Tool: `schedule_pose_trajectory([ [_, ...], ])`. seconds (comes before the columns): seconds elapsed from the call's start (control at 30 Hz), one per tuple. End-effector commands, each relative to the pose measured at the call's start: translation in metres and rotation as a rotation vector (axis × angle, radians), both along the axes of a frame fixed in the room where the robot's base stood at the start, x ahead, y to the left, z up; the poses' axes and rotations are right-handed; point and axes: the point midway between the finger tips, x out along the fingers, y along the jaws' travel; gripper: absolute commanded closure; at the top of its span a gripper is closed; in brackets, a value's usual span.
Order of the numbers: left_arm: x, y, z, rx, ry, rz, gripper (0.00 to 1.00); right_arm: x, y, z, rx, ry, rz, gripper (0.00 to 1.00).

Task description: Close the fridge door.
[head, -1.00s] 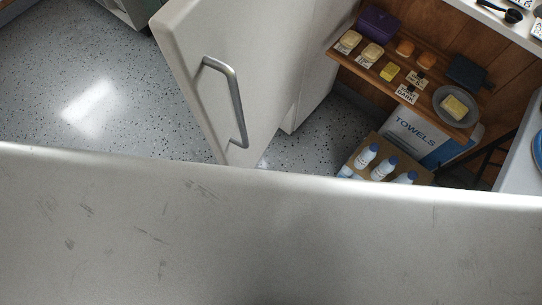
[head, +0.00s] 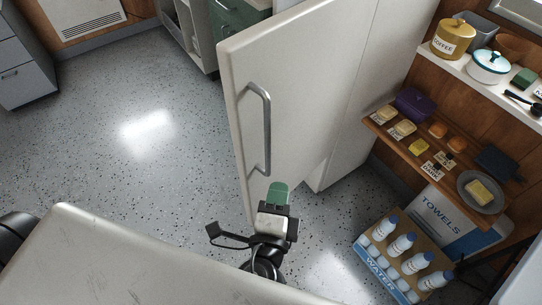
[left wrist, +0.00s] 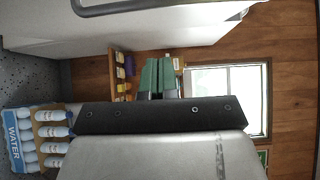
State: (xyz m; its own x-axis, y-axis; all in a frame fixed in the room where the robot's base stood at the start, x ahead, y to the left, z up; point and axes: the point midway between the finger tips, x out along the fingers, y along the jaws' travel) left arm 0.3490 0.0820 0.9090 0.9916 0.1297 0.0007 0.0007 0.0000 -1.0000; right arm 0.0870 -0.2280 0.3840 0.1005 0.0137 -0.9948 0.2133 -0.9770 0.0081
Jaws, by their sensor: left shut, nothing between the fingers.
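The white fridge door (head: 300,95) stands upright in the middle of the head view, with a grey bar handle (head: 264,130) on its face. It looks swung out from the white fridge body (head: 378,85) behind it. My left gripper (head: 279,190), with green fingertips, is shut and empty. It appears just below the door's lower edge, right of the handle; whether it touches the door I cannot tell. In the left wrist view the green fingers (left wrist: 157,75) point toward the wooden wall, with the white door (left wrist: 150,40) and handle above them. My right gripper is not in view.
A wooden shelf (head: 408,142) with food stands right of the fridge. A box of water bottles (head: 372,252) and a towels box (head: 448,222) are on the floor below it. Cabinets (head: 28,60) stand at far left. The speckled floor (head: 130,170) left of the door is clear.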

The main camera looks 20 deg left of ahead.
Motion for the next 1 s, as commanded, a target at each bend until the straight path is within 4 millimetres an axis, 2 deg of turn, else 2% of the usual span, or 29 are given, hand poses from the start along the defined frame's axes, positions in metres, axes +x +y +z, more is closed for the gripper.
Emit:
schedule_pose_trajectory([
  [0.03, 0.013, 0.001, 0.006, 0.001, -0.003, 0.002, 1.0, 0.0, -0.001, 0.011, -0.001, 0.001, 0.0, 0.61],
  [0.2, 0.047, 0.006, 0.005, -0.001, -0.002, 0.0, 1.0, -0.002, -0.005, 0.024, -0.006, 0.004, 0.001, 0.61],
  [0.4, 0.062, 0.029, 0.002, 0.002, 0.0, -0.001, 1.0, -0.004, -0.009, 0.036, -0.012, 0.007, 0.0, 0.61],
  [0.6, 0.067, 0.037, 0.0, 0.0, 0.001, -0.001, 1.0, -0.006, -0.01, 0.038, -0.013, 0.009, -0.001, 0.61],
  [1.0, 0.068, 0.039, 0.0, 0.0, 0.001, -0.005, 1.0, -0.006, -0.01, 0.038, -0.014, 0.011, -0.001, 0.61],
])
